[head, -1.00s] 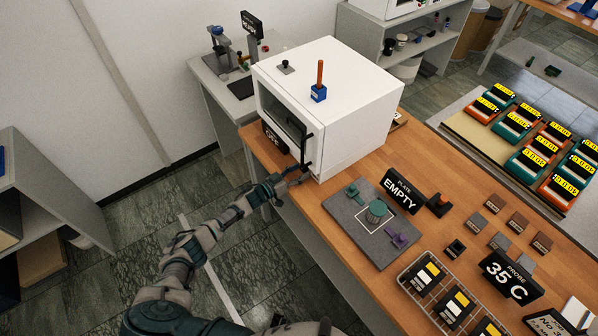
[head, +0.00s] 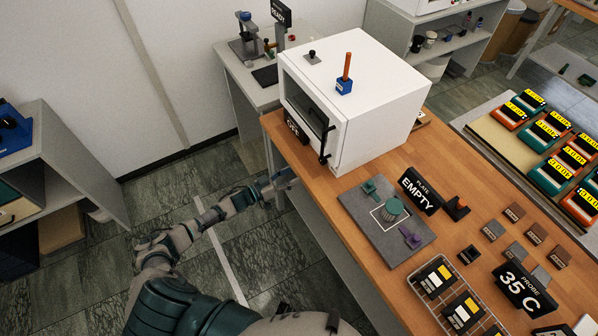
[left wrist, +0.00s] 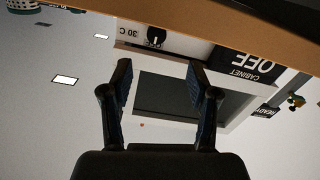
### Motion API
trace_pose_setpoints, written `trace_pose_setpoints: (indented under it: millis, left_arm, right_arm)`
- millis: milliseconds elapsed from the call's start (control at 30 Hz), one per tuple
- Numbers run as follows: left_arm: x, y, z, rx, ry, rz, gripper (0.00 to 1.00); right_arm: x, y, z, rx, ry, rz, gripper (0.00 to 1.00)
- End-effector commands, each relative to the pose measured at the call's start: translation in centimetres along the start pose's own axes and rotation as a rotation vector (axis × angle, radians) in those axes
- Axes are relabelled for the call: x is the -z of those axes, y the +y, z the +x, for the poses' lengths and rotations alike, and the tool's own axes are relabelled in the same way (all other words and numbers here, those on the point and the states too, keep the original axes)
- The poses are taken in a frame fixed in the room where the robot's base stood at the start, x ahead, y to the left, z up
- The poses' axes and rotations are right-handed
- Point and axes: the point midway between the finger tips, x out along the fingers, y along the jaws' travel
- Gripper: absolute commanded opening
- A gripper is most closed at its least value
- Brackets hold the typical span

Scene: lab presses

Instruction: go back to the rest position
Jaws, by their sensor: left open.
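My left gripper (head: 281,182) is open and empty in the head view. It hangs over the floor beside the table's left edge, below and in front of the white cabinet (head: 378,110). In the left wrist view its two dark fingers (left wrist: 158,85) are spread apart with nothing between them. That view is upside down and shows the cabinet front with a dark window (left wrist: 165,97), an OFF sign (left wrist: 257,60) and a 30 C dial label. The cabinet door looks closed. My right gripper is not in view.
The wooden table (head: 330,235) holds a grey plate (head: 360,225) with a green cylinder, an EMPTY sign (head: 421,191), a 35 C sign (head: 524,289) and a wire rack. A grey shelf (head: 75,170) stands at the left. The floor between is clear.

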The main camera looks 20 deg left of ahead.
Motion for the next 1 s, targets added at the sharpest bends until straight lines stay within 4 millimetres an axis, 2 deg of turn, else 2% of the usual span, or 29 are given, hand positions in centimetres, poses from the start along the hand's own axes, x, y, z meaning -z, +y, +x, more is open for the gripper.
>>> trace_pose_setpoints:
  millis: [567, 667, 767, 867, 900, 967, 1000]
  left_arm:
    - [-0.1, 0.0, -0.3, 0.002, -0.001, 0.0, 0.6]
    - [-1.6, -0.4, -0.6, 0.036, -0.019, 0.001, 0.6]
    - [-6.0, -1.5, -1.6, 0.131, -0.079, 0.013, 0.6]
    - [-13.0, -2.5, -4.2, 0.266, -0.193, 0.027, 0.6]
    - [-16.1, -2.6, -5.6, 0.321, -0.251, 0.03, 0.6]
    - [-20.6, -2.4, -8.0, 0.392, -0.344, 0.034, 0.6]
    - [-23.5, -2.0, -9.8, 0.432, -0.408, 0.033, 0.6]
  right_arm:
    - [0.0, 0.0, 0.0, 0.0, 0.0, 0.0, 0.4]
    - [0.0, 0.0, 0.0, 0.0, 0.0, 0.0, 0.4]
    - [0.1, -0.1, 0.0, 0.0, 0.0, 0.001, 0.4]
    - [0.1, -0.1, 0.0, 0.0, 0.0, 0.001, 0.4]
    - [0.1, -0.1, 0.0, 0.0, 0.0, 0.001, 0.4]
    - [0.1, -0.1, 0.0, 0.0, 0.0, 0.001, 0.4]
    - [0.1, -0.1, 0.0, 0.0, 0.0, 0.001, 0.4]
